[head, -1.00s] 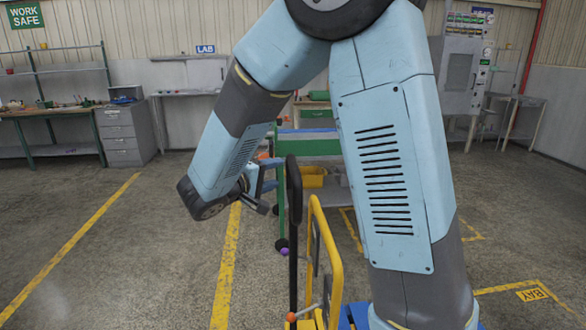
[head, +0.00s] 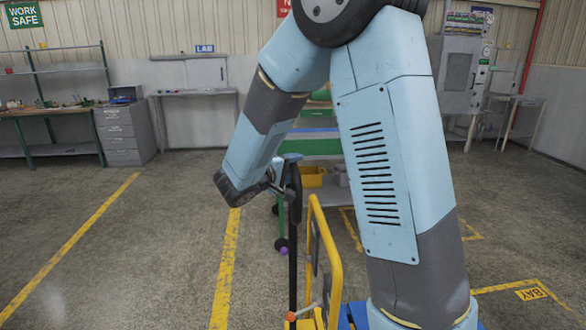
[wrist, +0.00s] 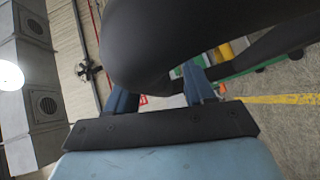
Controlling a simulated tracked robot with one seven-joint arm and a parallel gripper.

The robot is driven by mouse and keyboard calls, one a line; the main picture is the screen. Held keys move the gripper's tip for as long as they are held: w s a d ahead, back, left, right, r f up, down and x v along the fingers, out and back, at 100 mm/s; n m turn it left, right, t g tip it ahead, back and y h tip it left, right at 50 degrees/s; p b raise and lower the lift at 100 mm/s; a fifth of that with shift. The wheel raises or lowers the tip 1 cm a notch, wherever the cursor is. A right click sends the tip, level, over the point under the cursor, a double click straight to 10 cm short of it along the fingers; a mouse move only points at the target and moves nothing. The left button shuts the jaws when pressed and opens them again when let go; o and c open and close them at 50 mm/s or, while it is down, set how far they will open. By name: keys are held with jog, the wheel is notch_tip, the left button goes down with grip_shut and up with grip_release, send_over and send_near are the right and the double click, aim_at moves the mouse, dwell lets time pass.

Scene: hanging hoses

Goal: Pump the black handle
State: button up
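The black handle (head: 293,235) is a tall, upright dark lever with a thicker grip at its top, left of a yellow rail in the head view. My gripper (head: 287,172) is at the level of that grip, close against it and partly hidden by my arm. In the wrist view the black handle (wrist: 150,50) is large and close, crossing in front of my gripper (wrist: 160,92). Its two blue fingers stand apart, and the handle hides part of them. I cannot tell whether they touch the handle.
The yellow rail (head: 330,250) stands just right of the handle. An orange knob (head: 290,316) is at the handle's foot. A green-framed cart with a yellow bin (head: 312,177) is behind. The floor to the left is clear, with yellow lines.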

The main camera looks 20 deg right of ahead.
grip_shut()
jog(key=shift+f, duration=0.1)
jog(key=shift+a, duration=0.1)
dwell(0.3)
